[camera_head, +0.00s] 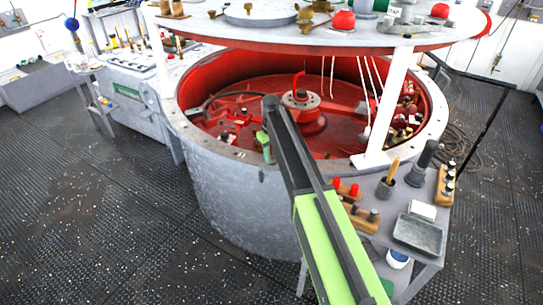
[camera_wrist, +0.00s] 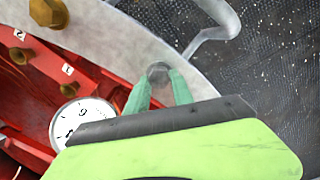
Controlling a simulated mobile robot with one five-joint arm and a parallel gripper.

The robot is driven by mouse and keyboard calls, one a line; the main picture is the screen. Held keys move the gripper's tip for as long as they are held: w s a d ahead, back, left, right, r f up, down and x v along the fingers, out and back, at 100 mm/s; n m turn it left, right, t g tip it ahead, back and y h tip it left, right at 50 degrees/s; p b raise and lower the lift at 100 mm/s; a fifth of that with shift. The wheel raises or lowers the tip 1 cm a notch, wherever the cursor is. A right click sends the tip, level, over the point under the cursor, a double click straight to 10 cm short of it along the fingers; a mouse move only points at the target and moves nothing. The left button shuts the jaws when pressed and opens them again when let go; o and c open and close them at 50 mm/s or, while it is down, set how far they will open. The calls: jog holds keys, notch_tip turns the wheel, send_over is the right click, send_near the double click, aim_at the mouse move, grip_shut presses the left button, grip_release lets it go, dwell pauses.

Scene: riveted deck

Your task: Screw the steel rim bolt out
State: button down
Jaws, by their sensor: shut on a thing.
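The steel rim bolt (camera_wrist: 158,71) has a grey head and sits on the pale rim (camera_wrist: 105,32) of the round vat in the wrist view. My gripper (camera_wrist: 160,78) has its two mint-green fingertips closed on the bolt's head, one on each side. In the camera_head view my gripper (camera_head: 265,147) points down over the near rim (camera_head: 232,152) of the vat. The bolt is too small or hidden there to make out. How far its shank is in the rim cannot be seen.
A bent grey pipe (camera_wrist: 215,28) is outside the rim. A round tabletop (camera_head: 290,32) overhangs the vat. A side table (camera_head: 405,268) with tools stands right of my arm.

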jog(key=n, duration=0.4)
jog(key=shift+s+a+n, duration=0.1)
jog(key=shift+s+n, duration=0.05)
jog(key=shift+n, duration=0.25)
jog(key=n, duration=0.3)
jog(key=shift+n, duration=0.3)
jog(key=n, duration=0.7)
jog(key=shift+s, duration=0.2)
jog(key=n, duration=0.6)
jog(key=shift+n, duration=0.3)
jog(key=n, duration=0.3)
jog(key=shift+s, duration=0.1)
jog(key=shift+d+n, duration=0.2)
jog(key=shift+n, duration=1.8)
